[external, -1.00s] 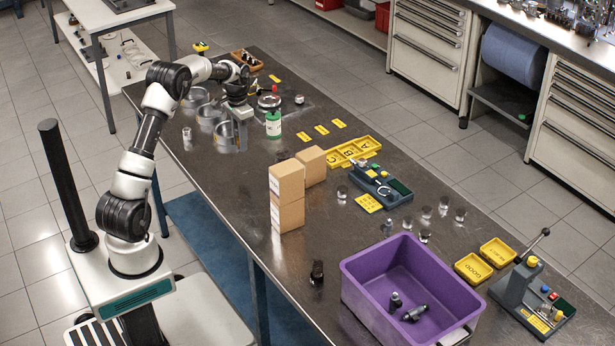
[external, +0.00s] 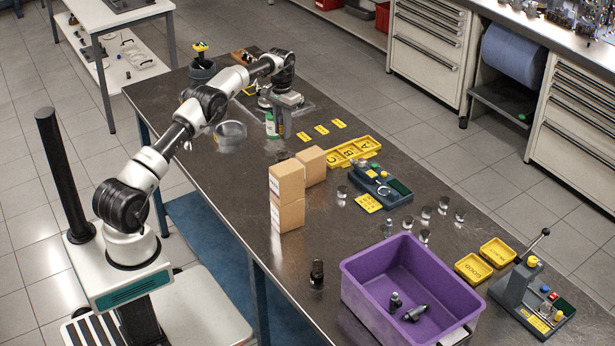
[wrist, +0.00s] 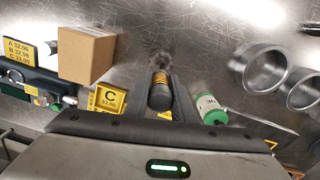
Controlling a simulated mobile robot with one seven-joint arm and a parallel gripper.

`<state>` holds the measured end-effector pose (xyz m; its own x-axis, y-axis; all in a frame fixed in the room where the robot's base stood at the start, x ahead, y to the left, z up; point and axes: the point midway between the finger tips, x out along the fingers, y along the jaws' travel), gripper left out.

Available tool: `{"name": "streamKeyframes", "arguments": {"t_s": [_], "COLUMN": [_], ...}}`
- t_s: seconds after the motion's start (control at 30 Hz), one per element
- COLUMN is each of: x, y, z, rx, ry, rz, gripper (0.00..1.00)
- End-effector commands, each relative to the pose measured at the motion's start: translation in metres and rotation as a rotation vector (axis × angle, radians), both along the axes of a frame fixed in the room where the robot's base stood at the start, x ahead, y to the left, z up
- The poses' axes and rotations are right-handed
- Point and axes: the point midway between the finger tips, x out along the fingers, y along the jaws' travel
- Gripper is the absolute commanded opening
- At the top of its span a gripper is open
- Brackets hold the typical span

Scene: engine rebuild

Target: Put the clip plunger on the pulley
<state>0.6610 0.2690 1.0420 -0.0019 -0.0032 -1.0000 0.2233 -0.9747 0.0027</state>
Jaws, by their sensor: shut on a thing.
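My gripper (external: 284,122) is low over the far half of the steel bench, beside the green-and-white bottle (external: 270,124). In the wrist view its two fingers (wrist: 162,92) are shut on a black cylinder with an orange-yellow band, which looks like the clip plunger (wrist: 160,97). In the external view the gripper largely hides it. I cannot tell for certain which thing is the pulley.
Open metal cylinders (wrist: 262,68) stand near the bottle; one shows in the external view (external: 230,133). A dark pot with a yellow-topped part (external: 201,68) stands at the far left. Cardboard boxes (external: 287,190), a yellow lettered tray (external: 354,151) and a purple bin (external: 375,298) stand nearer.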

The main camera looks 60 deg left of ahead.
Motion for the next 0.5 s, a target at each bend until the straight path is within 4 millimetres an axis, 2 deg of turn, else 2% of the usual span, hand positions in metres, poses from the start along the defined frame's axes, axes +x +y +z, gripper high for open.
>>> {"name": "streamKeyframes", "arguments": {"t_s": [0.1, 0.27, 0.5], "x": [0.000, 0.000, 0.000], "y": [0.000, 0.001, 0.000], "z": [-0.016, -0.027, -0.064], "rx": [0.000, 0.000, 0.000], "ry": [0.000, -0.001, 0.000], "rz": [0.000, -0.001, -0.001], "gripper": [0.00, 0.00, 0.00]}}
